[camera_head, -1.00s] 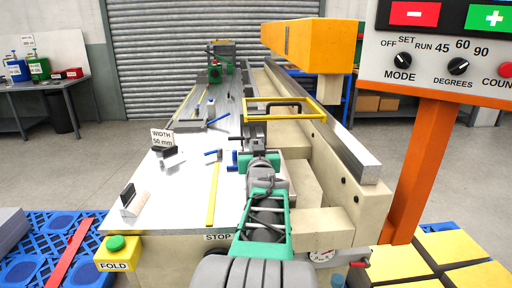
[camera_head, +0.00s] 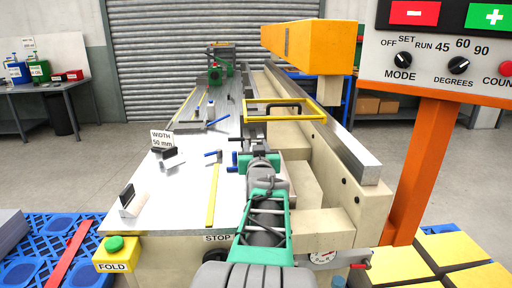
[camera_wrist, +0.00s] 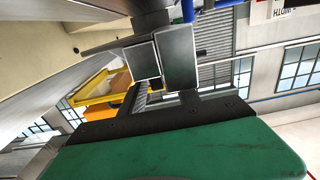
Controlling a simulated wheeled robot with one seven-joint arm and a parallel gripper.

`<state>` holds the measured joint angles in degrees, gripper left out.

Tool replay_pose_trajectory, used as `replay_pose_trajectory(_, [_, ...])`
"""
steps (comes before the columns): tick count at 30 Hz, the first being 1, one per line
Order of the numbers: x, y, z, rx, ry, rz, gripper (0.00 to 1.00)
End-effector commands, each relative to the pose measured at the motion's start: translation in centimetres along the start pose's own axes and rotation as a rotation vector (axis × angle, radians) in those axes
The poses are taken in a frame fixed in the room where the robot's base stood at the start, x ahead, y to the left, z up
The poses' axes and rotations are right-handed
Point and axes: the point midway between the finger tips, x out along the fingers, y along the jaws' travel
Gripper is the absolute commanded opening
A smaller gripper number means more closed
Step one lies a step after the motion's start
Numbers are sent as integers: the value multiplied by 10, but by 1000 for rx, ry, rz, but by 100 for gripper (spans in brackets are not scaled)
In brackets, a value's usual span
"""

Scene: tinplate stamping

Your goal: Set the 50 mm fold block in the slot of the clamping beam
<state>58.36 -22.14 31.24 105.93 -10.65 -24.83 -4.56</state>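The beige clamping beam (camera_head: 318,146) runs lengthwise at the right of the machine bed. Its slot cannot be made out clearly. My gripper (camera_head: 255,143) is over the bed, beside the beam's near part. In the wrist view, its two dark grey fingers (camera_wrist: 161,58) are close together with a narrow dark gap, and a thin silvery plate shows beyond them. I cannot tell whether they grip anything. A fold block (camera_head: 127,203) with a dark top and silvery foot stands at the bed's near left. Another fold block (camera_head: 170,161) stands by the "WIDTH 50 mm" sign (camera_head: 162,139). Their sizes cannot be read.
A yellow frame (camera_head: 248,111) stands just beyond my gripper, and an orange housing (camera_head: 312,45) overhangs the beam. A yellow ruler (camera_head: 212,196) and blue-handled tools lie on the bed (camera_head: 180,205). The control panel (camera_head: 440,62) stands at right on an orange post.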

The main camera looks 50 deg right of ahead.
Motion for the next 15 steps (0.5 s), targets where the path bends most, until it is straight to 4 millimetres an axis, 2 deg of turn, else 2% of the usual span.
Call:
replay_pose_trajectory(4, [-1, 0, 3, 1, -6, 0, 38])
replay_pose_trajectory(7, [-10, 0, 2, 1, -4, 1, 38])
replay_pose_trajectory(15, [-63, 1, -1, -1, 2, 3, 38])
